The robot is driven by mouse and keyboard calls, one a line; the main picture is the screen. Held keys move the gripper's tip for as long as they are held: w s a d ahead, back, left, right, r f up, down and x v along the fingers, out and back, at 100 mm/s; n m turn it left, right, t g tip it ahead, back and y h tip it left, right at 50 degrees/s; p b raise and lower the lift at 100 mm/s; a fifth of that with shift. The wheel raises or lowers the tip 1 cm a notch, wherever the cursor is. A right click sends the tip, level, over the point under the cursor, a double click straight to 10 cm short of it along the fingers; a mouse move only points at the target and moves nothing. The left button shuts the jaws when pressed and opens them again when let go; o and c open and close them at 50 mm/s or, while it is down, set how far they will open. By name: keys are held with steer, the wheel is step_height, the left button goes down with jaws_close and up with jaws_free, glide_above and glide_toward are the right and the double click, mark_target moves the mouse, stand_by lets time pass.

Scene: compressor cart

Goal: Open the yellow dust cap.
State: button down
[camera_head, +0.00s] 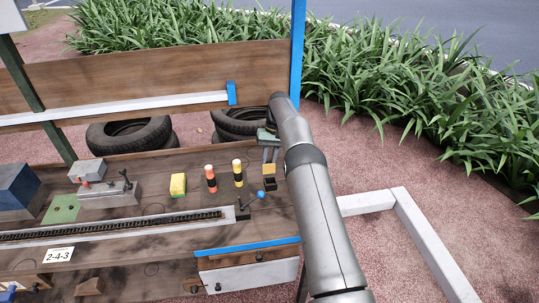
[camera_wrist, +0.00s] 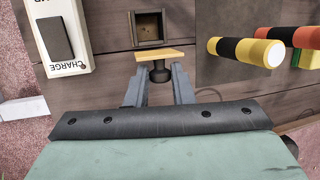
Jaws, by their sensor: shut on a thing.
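The yellow dust cap (camera_wrist: 165,54) shows nearly edge-on in the wrist view, with a dark round knob (camera_wrist: 160,74) on its near side. Beside it is a dark square socket (camera_wrist: 149,28) whose opening is uncovered and looks empty. The cap stands out at the socket's near edge. My gripper (camera_wrist: 161,71) has a finger on each side of the knob and is shut on it. In the head view my gripper (camera_head: 270,156) points down at the cap (camera_head: 268,169), with the socket box (camera_head: 269,183) just in front.
A striped yellow-black post (camera_head: 238,172) and an orange-black post (camera_head: 210,178) stand left of the cap. A blue-knobbed lever (camera_head: 260,195) is close in front. A white CHARGE switch box (camera_wrist: 57,35) is left of the socket in the wrist view.

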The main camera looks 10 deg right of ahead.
mark_target(269, 160)
steer(key=shift+r, duration=0.1)
steer(key=c, duration=1.3)
jaws_free()
steer(key=shift+o, duration=0.2)
step_height(269, 160, up, 3)
steer(key=shift+r+b, duration=0.1)
steer(key=shift+b, duration=0.7)
steer(key=shift+s+r+b, duration=0.7)
steer(key=shift+s+b, duration=0.05)
steer(key=shift+b, duration=0.1)
steer(key=s+r+b, duration=0.4)
steer(key=s+r, duration=0.4)
steer(key=s, duration=0.4)
steer(key=shift+s+r+b, duration=0.15)
steer(key=shift+s+b, duration=0.1)
steer(key=shift+b, duration=0.1)
